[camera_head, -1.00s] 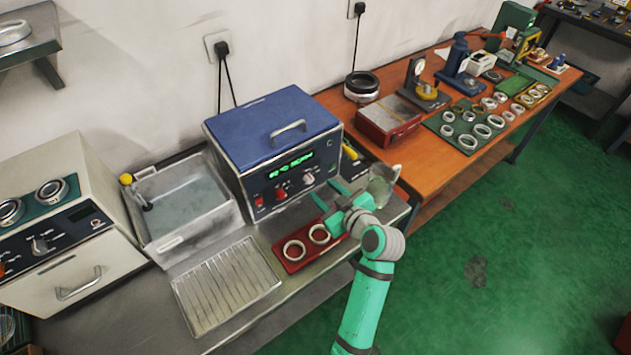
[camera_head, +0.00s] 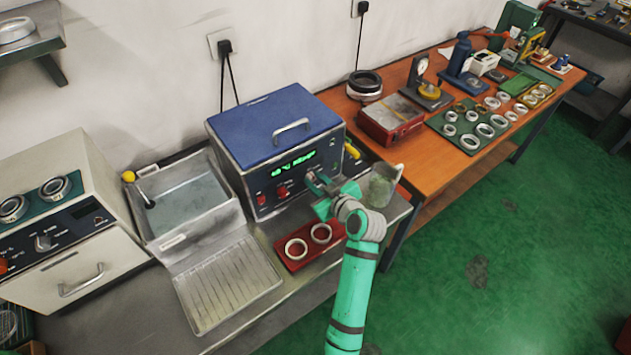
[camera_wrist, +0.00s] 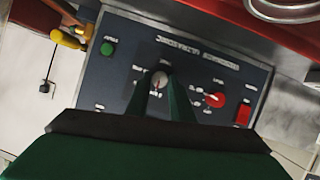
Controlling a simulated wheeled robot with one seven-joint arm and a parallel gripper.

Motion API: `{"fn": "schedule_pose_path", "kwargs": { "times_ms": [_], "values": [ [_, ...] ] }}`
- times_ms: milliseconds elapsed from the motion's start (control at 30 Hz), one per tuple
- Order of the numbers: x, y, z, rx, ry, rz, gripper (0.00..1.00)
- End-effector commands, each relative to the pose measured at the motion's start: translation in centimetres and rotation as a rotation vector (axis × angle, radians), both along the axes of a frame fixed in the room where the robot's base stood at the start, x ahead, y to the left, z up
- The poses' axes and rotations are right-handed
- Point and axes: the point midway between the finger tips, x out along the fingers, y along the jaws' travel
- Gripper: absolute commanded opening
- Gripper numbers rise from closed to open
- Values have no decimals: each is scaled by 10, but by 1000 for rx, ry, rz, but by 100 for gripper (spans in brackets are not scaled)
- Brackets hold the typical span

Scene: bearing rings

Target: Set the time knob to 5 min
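The blue-topped ultrasonic cleaner (camera_head: 275,130) has a dark front panel with a lit green display. In the wrist view a small pale round knob (camera_wrist: 159,80) sits on that panel between my two fingertips, with printed marks around it too blurred to read. My gripper (camera_head: 314,180) is up against the right part of the panel and largely hides this knob in the head view. My gripper's fingers (camera_wrist: 160,77) are one on each side of the knob; whether they touch it cannot be told. A second knob, red (camera_wrist: 214,100), is beside it.
A red rocker switch (camera_wrist: 243,112) and a green button (camera_wrist: 107,48) are on the same panel. A red tray (camera_head: 284,254) with two rings lies below my gripper. A glass beaker (camera_head: 380,188) stands close to its right. A basin (camera_head: 190,195) is to the left.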

Motion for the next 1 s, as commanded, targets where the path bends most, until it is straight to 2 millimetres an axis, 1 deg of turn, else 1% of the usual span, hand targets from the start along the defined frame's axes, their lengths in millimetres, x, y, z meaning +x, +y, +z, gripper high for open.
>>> {"fn": "schedule_pose_path", "kwargs": {
  "times_ms": [267, 467, 667, 1000],
  "values": [
    [0, -1, 0, 18, 12, -1, 0],
    [1, -2, 1, 86, 61, -2, 0],
    [2, -4, 1, 212, 154, -3, 0],
    [4, -8, 0, 472, 342, -4, 0]
  ]
}}
